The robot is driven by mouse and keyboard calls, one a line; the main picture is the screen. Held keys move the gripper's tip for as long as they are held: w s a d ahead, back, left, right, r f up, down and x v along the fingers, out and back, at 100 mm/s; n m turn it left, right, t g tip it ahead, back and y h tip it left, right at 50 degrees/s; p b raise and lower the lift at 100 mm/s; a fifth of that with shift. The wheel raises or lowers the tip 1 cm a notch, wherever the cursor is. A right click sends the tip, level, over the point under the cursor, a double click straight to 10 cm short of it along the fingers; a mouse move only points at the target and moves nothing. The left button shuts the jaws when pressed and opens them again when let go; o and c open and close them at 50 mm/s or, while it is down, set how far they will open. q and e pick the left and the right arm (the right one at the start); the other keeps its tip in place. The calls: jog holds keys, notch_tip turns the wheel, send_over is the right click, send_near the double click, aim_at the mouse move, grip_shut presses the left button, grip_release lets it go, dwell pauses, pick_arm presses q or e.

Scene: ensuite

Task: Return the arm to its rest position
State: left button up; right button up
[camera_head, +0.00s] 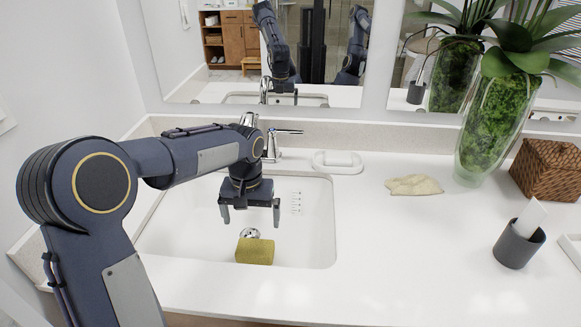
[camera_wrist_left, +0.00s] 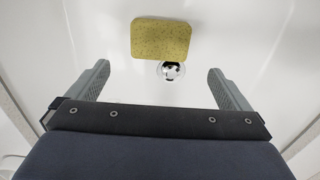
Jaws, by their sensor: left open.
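My left arm comes in from the left in the head view and bends down over the sink. My left gripper (camera_head: 250,212) is open and empty, with its fingers pointing down above the basin. In the left wrist view the open fingers (camera_wrist_left: 160,85) stand wide apart with nothing between their tips. A yellow-green sponge (camera_head: 255,251) lies on the sink floor below the gripper, apart from it. The sponge also shows in the left wrist view (camera_wrist_left: 160,38), beside the drain (camera_wrist_left: 171,70). My right gripper is not in view.
The faucet (camera_head: 275,143) stands behind the sink (camera_head: 318,225), close to my arm. A soap dish (camera_head: 338,162), a cloth (camera_head: 414,185), a glass vase (camera_head: 487,130), a woven box (camera_head: 548,170) and a dark cup (camera_head: 518,246) stand to the right. The front counter is clear.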

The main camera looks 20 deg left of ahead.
pick_arm(q)
jog(key=s+d+r+t+h+p, duration=0.25)
jog(key=s+r+p, duration=0.25)
jog(key=s+r, duration=0.65)
jog(key=s+d+m+t+h+p, duration=0.1)
jog(key=s+d+t+p, duration=0.2)
jog(key=s, duration=0.9)
jog(key=shift+s+d+f, duration=0.25)
jog(key=shift+d, duration=0.05)
